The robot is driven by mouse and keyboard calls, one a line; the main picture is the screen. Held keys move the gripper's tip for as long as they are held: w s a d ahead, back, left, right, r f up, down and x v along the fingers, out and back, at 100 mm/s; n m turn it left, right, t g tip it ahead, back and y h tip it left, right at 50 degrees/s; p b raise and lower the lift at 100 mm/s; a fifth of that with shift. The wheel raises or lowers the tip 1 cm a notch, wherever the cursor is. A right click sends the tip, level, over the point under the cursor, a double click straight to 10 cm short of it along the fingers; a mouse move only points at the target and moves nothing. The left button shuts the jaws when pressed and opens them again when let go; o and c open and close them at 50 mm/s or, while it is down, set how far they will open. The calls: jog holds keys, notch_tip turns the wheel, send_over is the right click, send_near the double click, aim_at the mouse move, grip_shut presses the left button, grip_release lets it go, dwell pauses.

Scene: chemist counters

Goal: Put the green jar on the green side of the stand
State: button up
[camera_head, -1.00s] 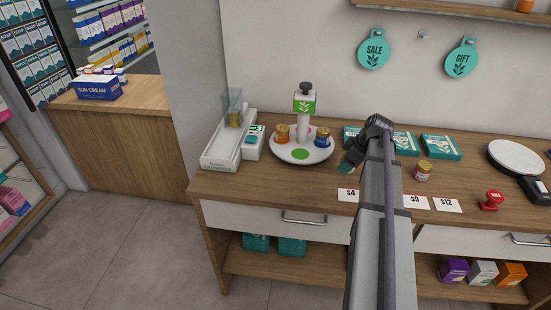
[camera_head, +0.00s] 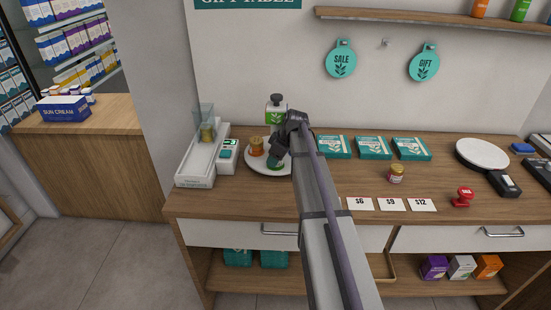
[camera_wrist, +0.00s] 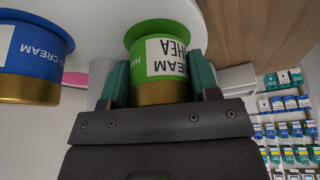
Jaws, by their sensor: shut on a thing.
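My gripper (camera_wrist: 156,95) is shut on the green jar (camera_wrist: 165,60), its teal fingers on both sides of it. The jar has a gold cap and a white label, which reads upside down in the wrist view. In the head view my gripper (camera_head: 276,163) is over the front of the round white stand (camera_head: 253,168); the stand's green spot is hidden there. An orange jar (camera_head: 256,147) stands on the stand's left. A blue jar (camera_wrist: 32,60) is beside the green jar in the wrist view, with a gap between them. I cannot tell whether the green jar touches the stand.
A small card terminal (camera_head: 228,155) and a long white tray (camera_head: 196,178) are close left of the stand. Teal boxes (camera_head: 373,147), a small gold-lidded jar (camera_head: 396,174) and price cards (camera_head: 391,204) lie to the right. My arm hides the counter right of the stand.

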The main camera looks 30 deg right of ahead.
jog(key=shift+w+a+f+b, duration=0.1)
jog(key=shift+w+f+b, duration=0.1)
jog(key=shift+f+b, duration=0.3)
jog(key=shift+s+r, duration=0.1)
jog(key=shift+r, duration=0.15)
jog(key=shift+f, duration=0.15)
jog(key=o, duration=0.5)
jog(key=shift+f, duration=0.1)
jog(key=o, duration=0.4)
jog(key=shift+o, duration=0.2)
